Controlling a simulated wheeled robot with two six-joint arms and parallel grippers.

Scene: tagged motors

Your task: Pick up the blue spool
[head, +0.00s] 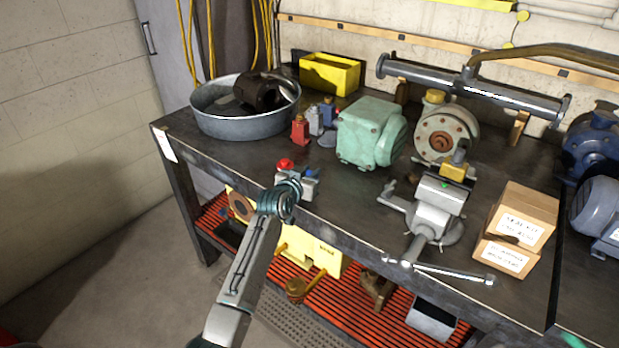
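No object can be clearly made out as a spool. A small blue thing (312,173) shows at the bench's front edge, just beyond my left gripper (298,180); its shape is too small to tell. A small blue upright object (328,113) stands farther back, beside a grey one (315,120) and a red one (299,130). My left gripper is at the bench's front edge, in front of these. Its fingers are too small and partly hidden to show whether they are open or shut. A red round thing (285,164) shows beside it. My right gripper is out of view.
A metal basin (222,122) holding a dark part stands at the back left. A green motor (366,135) and a grey vise (436,207) stand to the right.

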